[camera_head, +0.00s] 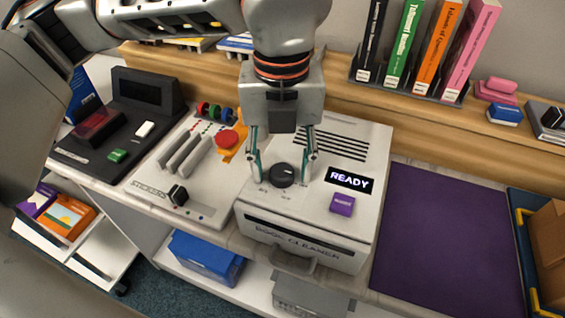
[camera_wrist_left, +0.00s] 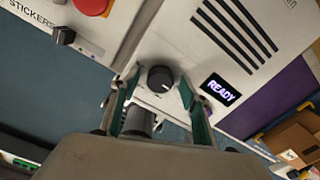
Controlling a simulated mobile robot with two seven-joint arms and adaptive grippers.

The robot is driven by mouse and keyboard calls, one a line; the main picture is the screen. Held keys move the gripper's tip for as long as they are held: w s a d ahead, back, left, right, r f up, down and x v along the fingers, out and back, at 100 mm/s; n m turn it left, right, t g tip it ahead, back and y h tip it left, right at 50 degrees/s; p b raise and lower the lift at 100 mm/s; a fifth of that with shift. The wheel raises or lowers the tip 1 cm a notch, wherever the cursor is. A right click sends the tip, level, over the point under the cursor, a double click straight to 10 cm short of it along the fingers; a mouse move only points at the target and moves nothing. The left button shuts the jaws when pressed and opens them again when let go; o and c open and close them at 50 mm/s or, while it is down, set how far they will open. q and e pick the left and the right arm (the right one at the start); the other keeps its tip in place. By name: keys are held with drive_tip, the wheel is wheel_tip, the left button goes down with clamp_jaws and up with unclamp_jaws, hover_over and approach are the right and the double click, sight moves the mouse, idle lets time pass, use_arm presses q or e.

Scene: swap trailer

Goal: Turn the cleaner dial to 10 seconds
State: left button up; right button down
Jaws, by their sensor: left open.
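The book cleaner (camera_head: 345,225) is a white box with a black round dial (camera_head: 282,175), a display reading READY (camera_head: 349,179) and a purple button (camera_head: 342,205). My left gripper (camera_head: 284,178) points down over the cleaner, open, with one finger on each side of the dial. In the left wrist view the dial (camera_wrist_left: 160,79) shows between the two teal-lined fingers, with a gap on both sides. A light mark shows on the dial, but the small labels around it are too small to read. My right gripper is not in view.
A sticker machine (camera_head: 190,165) with a red button (camera_head: 227,139) and levers stands to the left. A purple mat (camera_head: 445,240) lies to the right. Upright books (camera_head: 425,45) stand on the shelf behind. A blue bin (camera_head: 207,258) sits below.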

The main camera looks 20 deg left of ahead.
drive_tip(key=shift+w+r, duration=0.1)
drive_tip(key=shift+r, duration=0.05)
use_arm(q)
drive_tip(key=c, duration=1.1)
drive_tip(key=shift+r, duration=0.1)
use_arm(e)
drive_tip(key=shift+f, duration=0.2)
